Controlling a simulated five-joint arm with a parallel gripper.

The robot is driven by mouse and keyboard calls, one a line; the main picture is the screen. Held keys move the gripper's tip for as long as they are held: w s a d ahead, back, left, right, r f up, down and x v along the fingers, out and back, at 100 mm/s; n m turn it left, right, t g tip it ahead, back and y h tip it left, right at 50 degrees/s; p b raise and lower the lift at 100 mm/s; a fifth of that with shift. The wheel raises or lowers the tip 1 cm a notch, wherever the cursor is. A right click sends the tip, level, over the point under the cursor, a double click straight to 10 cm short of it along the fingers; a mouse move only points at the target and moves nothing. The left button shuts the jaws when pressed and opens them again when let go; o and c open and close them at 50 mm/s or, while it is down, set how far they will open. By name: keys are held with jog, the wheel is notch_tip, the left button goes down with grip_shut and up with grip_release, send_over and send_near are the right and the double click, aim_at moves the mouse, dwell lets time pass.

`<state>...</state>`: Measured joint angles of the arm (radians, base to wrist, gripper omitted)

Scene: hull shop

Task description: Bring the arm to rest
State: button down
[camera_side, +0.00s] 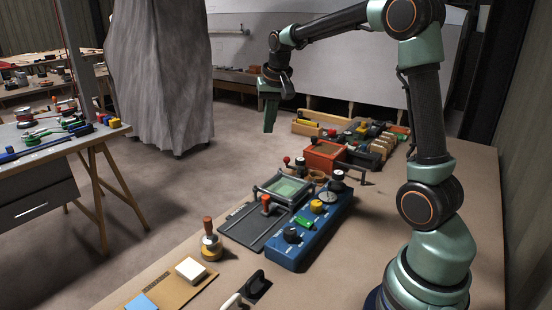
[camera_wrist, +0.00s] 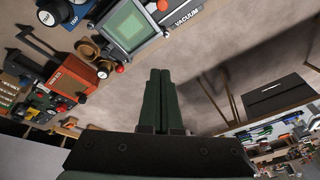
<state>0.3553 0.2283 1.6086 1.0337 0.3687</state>
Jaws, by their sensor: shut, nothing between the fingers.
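My gripper (camera_side: 270,115) hangs in the air above the far edge of the workbench (camera_side: 370,245), pointing down, in the side view. Its two green fingers are shut against each other with nothing between them, and they also show in the wrist view (camera_wrist: 161,85). My arm is raised and bent, reaching to the left from its base at the bench's right. The gripper is clear of everything on the bench.
A blue control box (camera_side: 310,235), a green-screened device (camera_side: 286,188) and an orange-red box (camera_side: 324,155) stand on the bench below. A stamp-like tool (camera_side: 210,246) stands near the front. A draped grey sheet (camera_side: 160,75) hangs behind. Open floor (camera_side: 215,175) lies left of the bench.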

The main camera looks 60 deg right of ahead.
jog(key=s+a+n+t+y, duration=0.1)
jog(key=s+a+n, duration=0.7)
jog(key=s+a, duration=0.8)
jog(key=shift+a+t, duration=0.3)
jog(key=shift+t, duration=0.5)
jog(key=c, duration=1.5)
grip_release()
jog(key=shift+s+r, duration=0.1)
jog(key=shift+r, duration=0.05)
jog(key=shift+c, duration=0.2)
